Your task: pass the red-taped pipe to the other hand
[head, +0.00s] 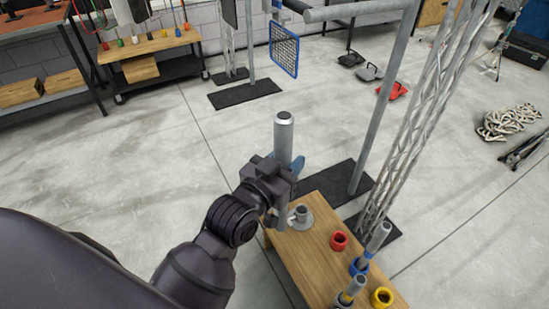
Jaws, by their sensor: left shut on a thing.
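My left gripper (275,176) is shut on a grey metal pipe (284,136). The pipe stands roughly upright, with its upper end free above the jaws. No red tape shows on its visible part; the jaws hide its middle. Its lower end is largely hidden behind the gripper, beside a round metal flange (301,218) on the wooden bench (315,265). A red ring holder (339,241) on the bench is empty. My right gripper is not in view.
A pipe with blue tape (372,245) stands in a blue ring holder, and another short pipe (352,290) stands nearer. A yellow ring holder (381,297) is empty. A lattice truss (420,125) and an upright pole (384,95) rise behind the bench. Floor at left is clear.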

